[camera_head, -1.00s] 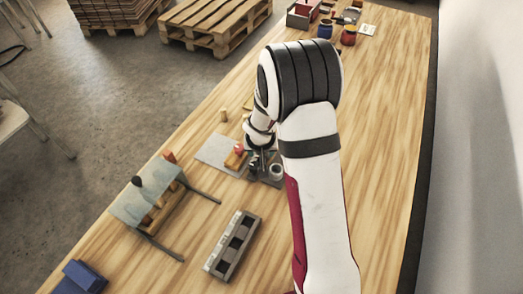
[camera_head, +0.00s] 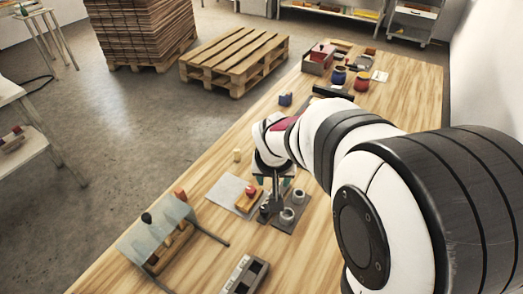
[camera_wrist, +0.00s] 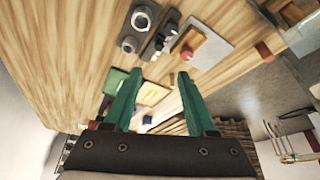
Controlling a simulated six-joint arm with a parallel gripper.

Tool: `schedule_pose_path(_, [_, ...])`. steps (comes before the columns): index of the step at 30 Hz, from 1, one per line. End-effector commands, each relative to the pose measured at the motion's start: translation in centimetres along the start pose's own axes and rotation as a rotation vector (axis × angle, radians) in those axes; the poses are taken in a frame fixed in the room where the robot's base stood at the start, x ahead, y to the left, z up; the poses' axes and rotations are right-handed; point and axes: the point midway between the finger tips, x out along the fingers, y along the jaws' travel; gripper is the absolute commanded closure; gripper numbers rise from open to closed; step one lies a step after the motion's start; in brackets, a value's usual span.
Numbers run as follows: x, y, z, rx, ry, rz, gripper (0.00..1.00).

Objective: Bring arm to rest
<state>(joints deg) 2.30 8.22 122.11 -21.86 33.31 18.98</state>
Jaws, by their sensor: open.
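My gripper (camera_wrist: 159,75) shows in the wrist view with its two green fingers spread apart and nothing held between them. In the head view my gripper is mostly hidden by my own wrist, low over the table near a grey sheet (camera_head: 222,190) and a dark tray with two grey cups (camera_head: 288,216). I cannot tell the exact gap to the table. A wooden block with a red knob (camera_head: 249,197) lies on the grey sheet; the red knob also shows in the wrist view (camera_wrist: 187,53). The cups (camera_wrist: 141,18) are at the top there.
The wooden table (camera_head: 130,258) carries a glass-topped stand (camera_head: 152,228) at left and a slotted grey holder (camera_head: 247,274) in front. Red and blue jars (camera_head: 362,80) and a reddish box (camera_head: 318,60) stand at the far end. Pallets (camera_head: 235,55) are on the floor beyond.

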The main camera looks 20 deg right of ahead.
Motion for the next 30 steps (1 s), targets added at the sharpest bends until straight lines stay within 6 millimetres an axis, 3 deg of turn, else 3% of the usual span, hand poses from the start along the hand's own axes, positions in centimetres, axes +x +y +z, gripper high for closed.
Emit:
schedule_pose_path(11, [-0.5,0.1,0.5,0.007,-0.009,0.001,0.43])
schedule_pose_path(14, [-3.9,1.0,4.8,0.051,-0.092,0.004,0.43])
schedule_pose_path(18, [-9.4,1.8,14.7,0.124,-0.287,-0.032,0.43])
schedule_pose_path(21, [-11.9,1.7,20.2,0.155,-0.399,-0.075,0.43])
schedule_pose_path(24, [-13.0,1.5,23.1,0.169,-0.461,-0.103,0.43])
schedule_pose_path(30, [-13.2,1.4,23.7,0.172,-0.477,-0.108,0.43])
